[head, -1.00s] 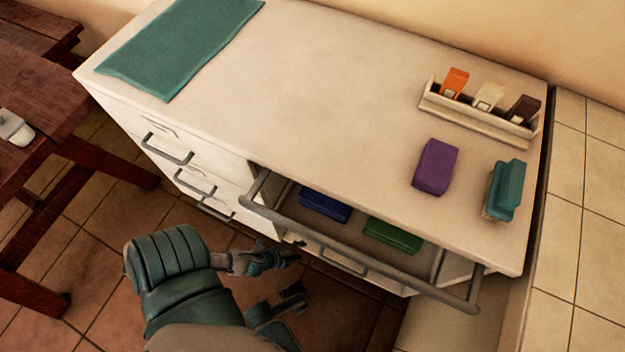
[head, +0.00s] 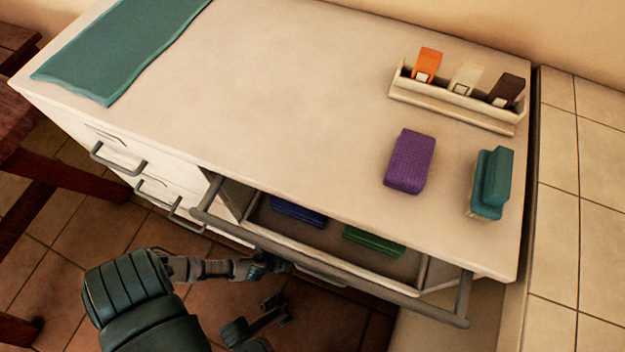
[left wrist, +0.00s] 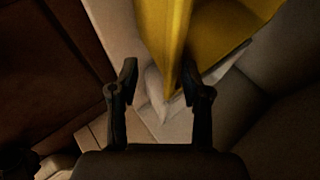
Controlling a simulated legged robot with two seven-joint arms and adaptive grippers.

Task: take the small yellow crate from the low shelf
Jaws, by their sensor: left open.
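The yellow crate (left wrist: 215,28) shows only in the left wrist view, partly cut off at the top. One of its yellow walls tapers down to a corner between my fingers. My left gripper (left wrist: 167,82) is open, with one finger on each side of that corner; I cannot tell whether either finger touches it. In the head view my left arm reaches in at the lower left, below the open drawer's front. The low shelf and the crate are hidden there by the counter and drawer. My right gripper is not in view.
An open drawer (head: 345,270) with a blue and a green block juts out above my left arm. On the counter (head: 290,90) are a purple block (head: 410,162), a teal brush (head: 490,185), a rack (head: 455,104) and a teal mat (head: 120,50). A dark wooden table stands left.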

